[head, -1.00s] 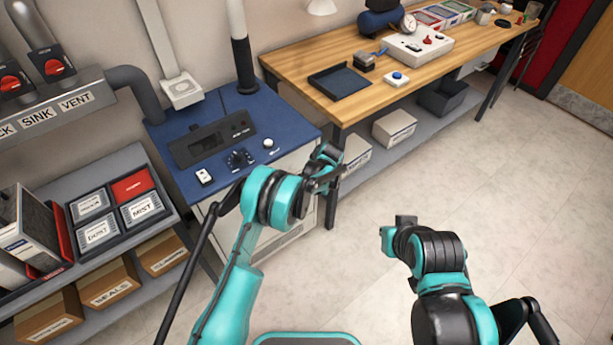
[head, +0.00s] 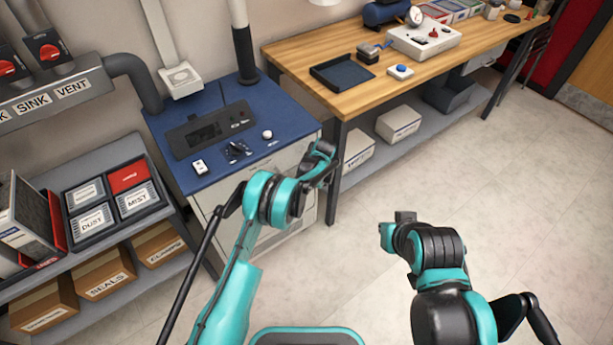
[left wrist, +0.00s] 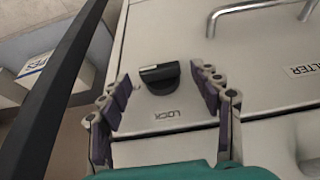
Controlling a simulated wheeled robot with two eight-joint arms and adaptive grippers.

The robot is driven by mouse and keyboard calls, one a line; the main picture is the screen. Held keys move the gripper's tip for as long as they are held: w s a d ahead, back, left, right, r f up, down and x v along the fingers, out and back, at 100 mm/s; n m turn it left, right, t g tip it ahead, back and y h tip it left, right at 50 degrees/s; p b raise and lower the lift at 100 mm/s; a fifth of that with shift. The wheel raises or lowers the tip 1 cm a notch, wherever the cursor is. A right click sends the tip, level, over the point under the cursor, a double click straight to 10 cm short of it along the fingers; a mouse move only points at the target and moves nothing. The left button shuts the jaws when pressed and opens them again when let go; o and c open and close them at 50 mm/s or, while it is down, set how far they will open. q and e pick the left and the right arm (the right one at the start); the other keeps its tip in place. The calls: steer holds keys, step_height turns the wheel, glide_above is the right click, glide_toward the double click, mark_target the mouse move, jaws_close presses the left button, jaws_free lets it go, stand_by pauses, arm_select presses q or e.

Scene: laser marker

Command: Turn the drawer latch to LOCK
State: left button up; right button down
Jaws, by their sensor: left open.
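The drawer latch (left wrist: 160,78) is a black knob with a pale edge line on a light grey cabinet front. It lies nearly crosswise in the left wrist view, slightly tilted. The printed word LOCK (left wrist: 167,114) is just below it. My left gripper (left wrist: 160,86) is open, with one finger on each side of the latch; I cannot tell whether either finger touches it. In the head view my left gripper (head: 322,158) is at the right front of the blue-topped cabinet (head: 288,118), and the latch is hidden. My right gripper (head: 395,228) hangs over the floor, away from the cabinet.
A metal handle (left wrist: 262,8) and a FILTER label (left wrist: 302,70) are on the cabinet front near the latch. The wooden bench (head: 300,62) stands to the right, with boxes on its shelf. A shelf with bins (head: 135,185) is at left. The floor (head: 390,280) is open.

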arm_select(q)
steer(key=c, duration=1.2)
steer(key=shift+o, duration=0.2)
steer(key=t+h, duration=0.2)
steer(key=h, duration=0.1)
steer(key=a+n+t+h, duration=0.1)
steer(key=shift+s+f, duration=0.2)
steer(key=shift+s, duration=0.2)
steer(key=o, duration=1.2)
steer(key=shift+c, duration=0.2)
steer(key=v, duration=1.2)
steer(key=shift+a, duration=0.2)
